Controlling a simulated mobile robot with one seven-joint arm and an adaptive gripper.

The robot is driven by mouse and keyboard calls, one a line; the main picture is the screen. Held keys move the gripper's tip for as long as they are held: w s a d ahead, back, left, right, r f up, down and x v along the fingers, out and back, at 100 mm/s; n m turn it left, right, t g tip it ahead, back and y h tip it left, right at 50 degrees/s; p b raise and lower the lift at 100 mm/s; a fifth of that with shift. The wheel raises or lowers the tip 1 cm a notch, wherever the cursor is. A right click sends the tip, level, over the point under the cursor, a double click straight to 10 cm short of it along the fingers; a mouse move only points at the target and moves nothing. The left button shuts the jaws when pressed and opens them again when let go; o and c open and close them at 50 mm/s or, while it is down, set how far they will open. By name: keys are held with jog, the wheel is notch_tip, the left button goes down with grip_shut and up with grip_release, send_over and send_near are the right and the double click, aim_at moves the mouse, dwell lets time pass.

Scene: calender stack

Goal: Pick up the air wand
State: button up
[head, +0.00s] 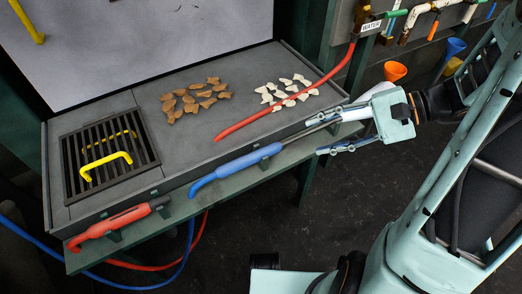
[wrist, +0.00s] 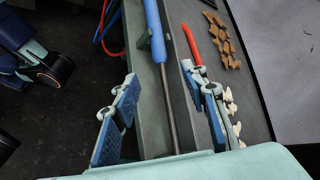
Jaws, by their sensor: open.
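A wand with a blue handle (head: 237,165) and a thin grey metal rod (head: 305,133) lies along the green front ledge. No label on it is readable, so I cannot confirm that it is the air wand. In the wrist view its blue handle (wrist: 154,28) is at the top and its rod (wrist: 172,105) runs down between my fingers. My gripper (head: 325,135) is open around the rod's right part, one finger on each side. In the wrist view the gripper (wrist: 165,105) shows a gap between each finger and the rod.
A red-handled tool (head: 118,223) lies on the ledge's left end. A red hose (head: 285,112) from a WATER-labelled fitting (head: 371,26) lies over the grey table (head: 230,75). Brown pieces (head: 190,98), white pieces (head: 285,90) and a black grate (head: 82,178) are behind the ledge.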

aim_at(276, 148)
jog(key=x, duration=0.2)
jog(key=b+x, duration=0.1)
jog(key=x, duration=0.2)
jog(key=shift+s+a+f, duration=0.3)
jog(key=shift+s+a, duration=0.05)
jog(key=b+x, duration=0.2)
jog(key=x, duration=0.3)
jog(key=shift+a+b, duration=0.35)
jog(key=shift+a, duration=0.1)
jog(key=shift+r, duration=0.1)
grip_shut()
